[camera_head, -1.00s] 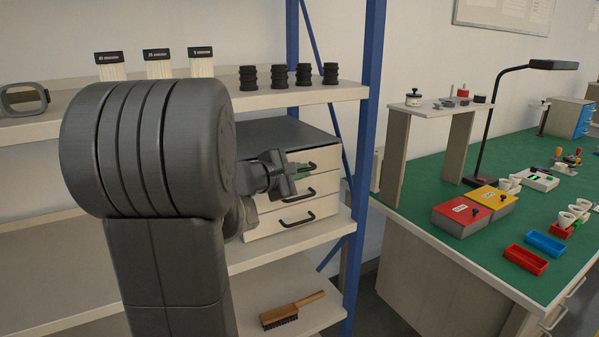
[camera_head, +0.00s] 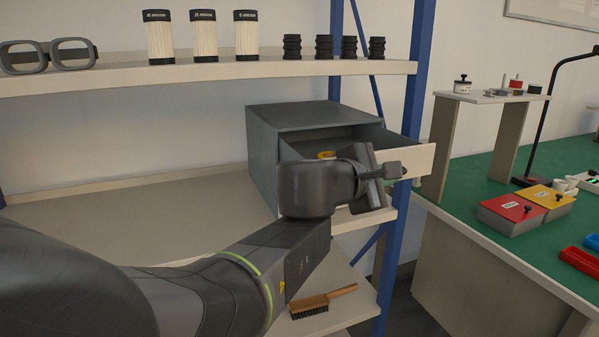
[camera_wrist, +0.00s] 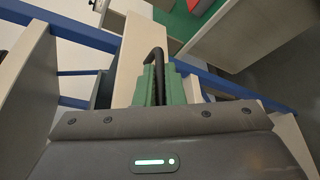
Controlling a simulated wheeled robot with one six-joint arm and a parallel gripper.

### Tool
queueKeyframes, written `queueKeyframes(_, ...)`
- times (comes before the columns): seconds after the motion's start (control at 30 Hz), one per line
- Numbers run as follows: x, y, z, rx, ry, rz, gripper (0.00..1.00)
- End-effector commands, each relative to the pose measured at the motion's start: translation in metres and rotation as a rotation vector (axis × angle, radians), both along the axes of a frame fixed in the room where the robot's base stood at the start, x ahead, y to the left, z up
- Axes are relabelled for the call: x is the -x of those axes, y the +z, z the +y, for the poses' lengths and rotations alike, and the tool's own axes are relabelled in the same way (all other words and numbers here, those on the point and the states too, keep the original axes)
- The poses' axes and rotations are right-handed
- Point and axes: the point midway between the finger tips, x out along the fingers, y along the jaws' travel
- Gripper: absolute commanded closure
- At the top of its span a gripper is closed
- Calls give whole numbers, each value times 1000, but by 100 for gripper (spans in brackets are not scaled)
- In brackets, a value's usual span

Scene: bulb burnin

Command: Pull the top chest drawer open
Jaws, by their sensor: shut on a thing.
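The grey chest (camera_head: 262,150) stands on the middle shelf of the rack. Its top drawer (camera_head: 418,160) is pulled well out, and its inside shows, with a small yellow-orange thing (camera_head: 327,155) in it. My gripper (camera_head: 395,171) is at the drawer's front. In the wrist view the green fingers of my gripper (camera_wrist: 160,87) are shut on the dark drawer handle (camera_wrist: 155,57), against the pale drawer front (camera_wrist: 128,60). In the head view my wrist hides the handle and most of the lower drawers.
A blue rack post (camera_head: 420,75) stands close behind the open drawer. Filter cartridges (camera_head: 204,37), black ribbed parts (camera_head: 324,47) and goggles (camera_head: 50,56) are on the upper shelf. A brush (camera_head: 322,302) lies on the lower shelf. A green-topped bench (camera_head: 480,200) is at right.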

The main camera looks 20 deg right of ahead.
Motion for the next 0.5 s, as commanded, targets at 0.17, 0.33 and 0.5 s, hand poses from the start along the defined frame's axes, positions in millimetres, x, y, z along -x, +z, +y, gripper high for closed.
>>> queueKeyframes(0.17, 18, -2, -2, 0, -2, 2, 100)
queueKeyframes(0.33, 23, -1, -2, -3, 1, 1, 100)
queueKeyframes(0.5, 23, -1, -2, -2, 1, 2, 100)
